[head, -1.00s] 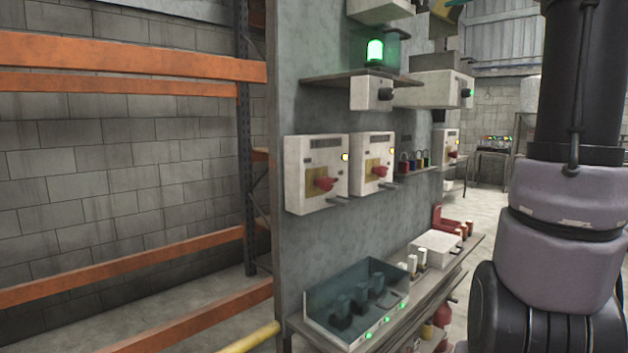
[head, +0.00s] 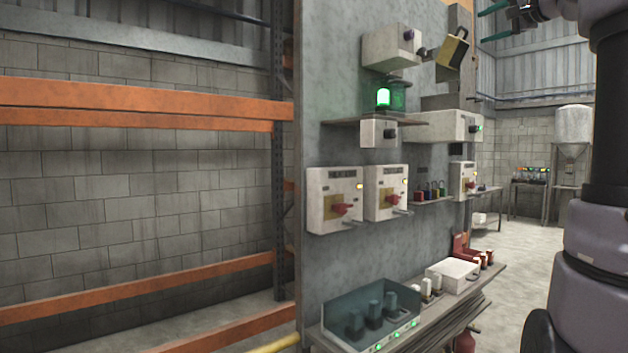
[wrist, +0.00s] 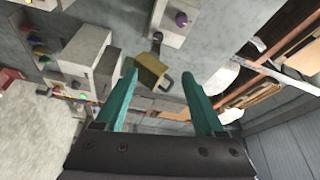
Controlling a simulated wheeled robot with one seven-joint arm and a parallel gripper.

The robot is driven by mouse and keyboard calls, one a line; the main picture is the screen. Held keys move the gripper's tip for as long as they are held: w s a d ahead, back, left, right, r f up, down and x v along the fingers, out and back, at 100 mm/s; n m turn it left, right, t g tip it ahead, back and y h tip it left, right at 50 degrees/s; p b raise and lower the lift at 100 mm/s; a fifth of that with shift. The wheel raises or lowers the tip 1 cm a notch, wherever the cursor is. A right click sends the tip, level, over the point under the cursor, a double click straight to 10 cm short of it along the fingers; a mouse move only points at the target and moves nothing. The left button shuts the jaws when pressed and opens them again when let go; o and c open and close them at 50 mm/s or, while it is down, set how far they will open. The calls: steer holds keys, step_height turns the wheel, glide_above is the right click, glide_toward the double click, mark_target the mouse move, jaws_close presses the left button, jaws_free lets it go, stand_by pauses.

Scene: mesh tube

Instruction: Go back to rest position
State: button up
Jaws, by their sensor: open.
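My gripper (head: 498,21) is at the top right of the head view, raised beside the upper part of the grey panel (head: 335,120). Its two teal fingers also show in the wrist view (wrist: 160,90), spread apart with nothing between them. A yellow-and-dark padlock-like piece (head: 452,50) hangs at the panel's upper right edge, apart from my gripper. In the wrist view the same piece (wrist: 150,72) appears beyond the fingertips. A white box with a purple button (head: 392,46) is fixed to its left.
Two switch boxes with red handles (head: 335,200) are mounted mid-panel. A tray with dark pegs (head: 360,305) sits on the lower ledge. Orange rack beams (head: 140,100) stand at left. Open floor (head: 510,280) lies at right.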

steer(key=s+a+f+n+g, duration=0.25)
steer(key=s+a+f, duration=0.25)
steer(key=a+f, duration=0.5)
steer(key=s+a+f+n+g, duration=0.1)
steer(key=s+a+f+g, duration=0.5)
steer(key=f, duration=0.6)
steer(key=s+a+f+n+g+h, duration=0.1)
steer(key=s+a+f+n, duration=0.1)
steer(key=s+f, duration=0.5)
steer(key=s+a+f+n+g+h, duration=0.1)
steer(key=s+a+f+n+h, duration=0.1)
steer(key=s+f, duration=0.5)
step_height(320, 180, down, 6)
steer(key=shift+s+a+f, duration=0.15)
steer(key=shift+a+f, duration=0.05)
steer(key=shift+a, duration=0.45)
steer(key=shift+n, duration=0.25)
